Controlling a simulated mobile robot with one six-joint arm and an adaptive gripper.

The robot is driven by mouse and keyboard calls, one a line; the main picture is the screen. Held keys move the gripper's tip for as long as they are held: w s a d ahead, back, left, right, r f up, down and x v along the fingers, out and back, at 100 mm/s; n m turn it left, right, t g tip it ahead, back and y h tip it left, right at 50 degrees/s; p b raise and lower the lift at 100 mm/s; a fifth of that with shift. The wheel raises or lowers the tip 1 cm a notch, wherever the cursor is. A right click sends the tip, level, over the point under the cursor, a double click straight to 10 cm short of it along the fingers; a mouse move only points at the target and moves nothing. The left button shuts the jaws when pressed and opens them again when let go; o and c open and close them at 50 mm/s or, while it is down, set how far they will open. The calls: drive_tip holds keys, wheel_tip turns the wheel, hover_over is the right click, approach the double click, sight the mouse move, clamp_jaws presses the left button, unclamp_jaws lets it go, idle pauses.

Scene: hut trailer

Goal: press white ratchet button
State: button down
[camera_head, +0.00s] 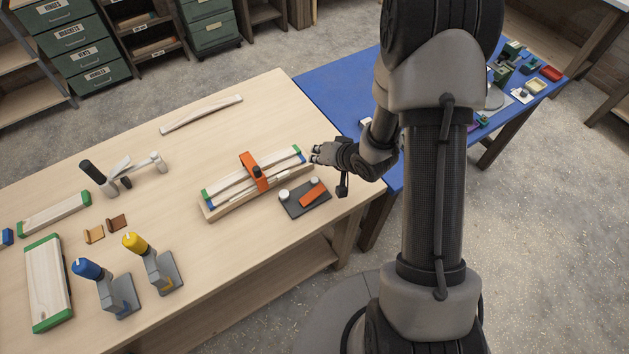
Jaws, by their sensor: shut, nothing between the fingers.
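A dark flat plate (297,208) lies near the right end of the wooden table. A small round white button (284,194) sits at its left, and an orange bar (312,193) lies across its right part. A second pale round piece (313,183) shows at its back edge. My gripper (316,154) is shut and empty, above and behind the plate in the picture, apart from the button. A dark part of my wrist hangs just right of the plate.
A long wooden piece with green and blue ends and an orange clamp (255,174) lies left of the plate. Blue-handled (89,269) and yellow-handled (136,243) tools stand at front left. A blue table (345,95) adjoins at the right. Bare tabletop lies in front of the plate.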

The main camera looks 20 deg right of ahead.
sight(317, 179)
drive_tip(key=shift+f+b, duration=2.75)
drive_tip(key=shift+f, duration=0.85)
drive_tip(key=shift+f+b, duration=0.3)
drive_tip(key=shift+f, duration=0.15)
drive_tip(key=shift+f+b, duration=0.4)
drive_tip(key=shift+f, duration=0.1)
drive_tip(key=shift+r+p, duration=0.9)
drive_tip(key=shift+r, duration=0.05)
drive_tip(key=shift+r+p, duration=2.2)
drive_tip(key=shift+r, duration=0.3)
